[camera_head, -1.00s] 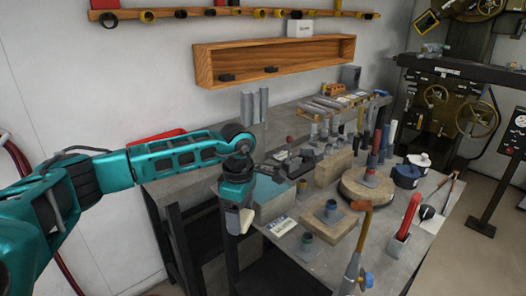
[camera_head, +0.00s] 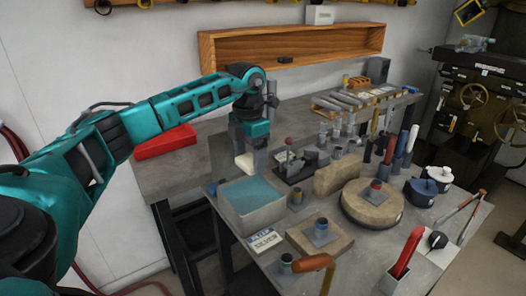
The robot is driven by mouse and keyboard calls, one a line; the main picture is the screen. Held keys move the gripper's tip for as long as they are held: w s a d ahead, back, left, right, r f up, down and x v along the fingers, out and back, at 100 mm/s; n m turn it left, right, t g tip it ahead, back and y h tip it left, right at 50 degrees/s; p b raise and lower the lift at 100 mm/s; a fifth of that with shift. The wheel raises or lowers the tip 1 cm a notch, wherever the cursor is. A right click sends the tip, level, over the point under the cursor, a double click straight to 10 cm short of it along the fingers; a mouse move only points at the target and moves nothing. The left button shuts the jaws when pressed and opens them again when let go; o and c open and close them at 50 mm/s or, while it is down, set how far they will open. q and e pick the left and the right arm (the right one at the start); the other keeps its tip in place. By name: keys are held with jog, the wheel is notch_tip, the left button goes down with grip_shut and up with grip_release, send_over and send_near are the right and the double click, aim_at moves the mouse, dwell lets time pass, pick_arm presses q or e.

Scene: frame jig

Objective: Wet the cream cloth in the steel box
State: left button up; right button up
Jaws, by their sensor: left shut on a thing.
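The steel box (camera_head: 266,216) stands at the near left part of the bench and holds teal liquid. My left gripper (camera_head: 252,158) points down and is shut on the cream cloth (camera_head: 243,164). The cloth hangs as a small pale piece at the fingertips, partly covered by the fingers. In the picture the gripper is just beyond the box's back edge; its exact height over the box is hard to tell. My right gripper is not in view.
A small label card (camera_head: 264,241) lies in front of the box. A vise-like tool (camera_head: 297,165), a wooden block (camera_head: 338,174) and a round wooden block (camera_head: 371,204) stand to the right. A red case (camera_head: 165,142) lies at left. A wooden shelf (camera_head: 300,47) hangs behind.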

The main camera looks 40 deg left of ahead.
pick_arm(q)
jog(key=shift+f, duration=0.35)
jog(key=shift+s+f+b, duration=0.1)
jog(key=shift+f+b, duration=0.2)
jog(key=shift+f, duration=0.3)
jog(key=shift+f+b, duration=3.05)
jog(key=shift+f, duration=1.7)
